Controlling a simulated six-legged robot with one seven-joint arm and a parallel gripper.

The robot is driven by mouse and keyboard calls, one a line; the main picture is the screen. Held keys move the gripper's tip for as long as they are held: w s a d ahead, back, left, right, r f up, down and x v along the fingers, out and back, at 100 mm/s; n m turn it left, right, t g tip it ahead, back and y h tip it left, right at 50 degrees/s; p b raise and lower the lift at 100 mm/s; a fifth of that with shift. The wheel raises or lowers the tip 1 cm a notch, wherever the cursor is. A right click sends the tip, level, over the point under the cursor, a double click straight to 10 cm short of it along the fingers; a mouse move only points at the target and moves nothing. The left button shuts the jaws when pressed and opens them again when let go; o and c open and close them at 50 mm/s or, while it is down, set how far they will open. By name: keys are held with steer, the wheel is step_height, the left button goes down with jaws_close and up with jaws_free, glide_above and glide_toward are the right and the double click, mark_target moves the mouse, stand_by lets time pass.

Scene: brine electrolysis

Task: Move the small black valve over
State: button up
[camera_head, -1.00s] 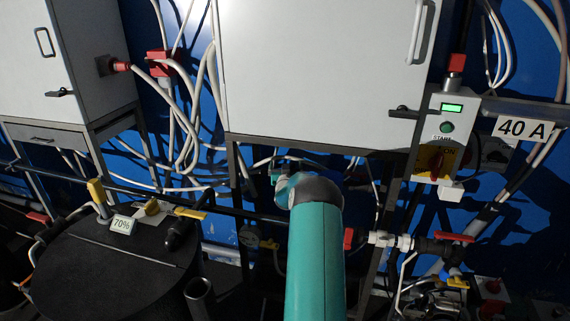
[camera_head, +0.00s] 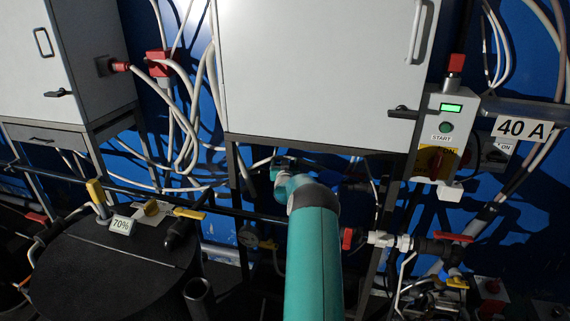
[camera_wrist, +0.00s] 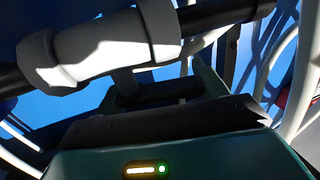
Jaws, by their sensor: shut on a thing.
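In the wrist view my gripper (camera_wrist: 165,90) has its dark fingers close around a dark part below a pale pipe fitting. This part seems to be the small black valve (camera_wrist: 168,94), but it is in deep shadow and mostly hidden by the fingers, so its outline and angle cannot be told. In the head view my teal arm reaches to the pipework under the middle cabinet. My fingertips and the held part are hidden there behind the arm and in shadow.
The pale pipe fitting (camera_wrist: 105,50) crosses close above my fingers. The middle cabinet (camera_head: 320,70) hangs above the arm. A black tank (camera_head: 100,275) with yellow-handled valves stands at left. A red-handled valve (camera_head: 453,237) and the start box (camera_head: 441,135) are at right.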

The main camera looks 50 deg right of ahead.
steer(key=shift+m+g+h, duration=0.3)
steer(key=shift+w+g, duration=0.1)
steer(key=shift+g, duration=0.2)
steer(key=shift+d+m+g+h, duration=0.2)
steer(key=shift+m+g+h, duration=0.25)
steer(key=shift+m+g, duration=0.2)
steer(key=shift+d+m+g+h, duration=0.2)
steer(key=shift+m+g+h, duration=0.3)
steer(key=shift+g, duration=0.25)
steer(key=o, duration=1)
steer(key=shift+a, duration=0.1)
steer(key=v, duration=1.2)
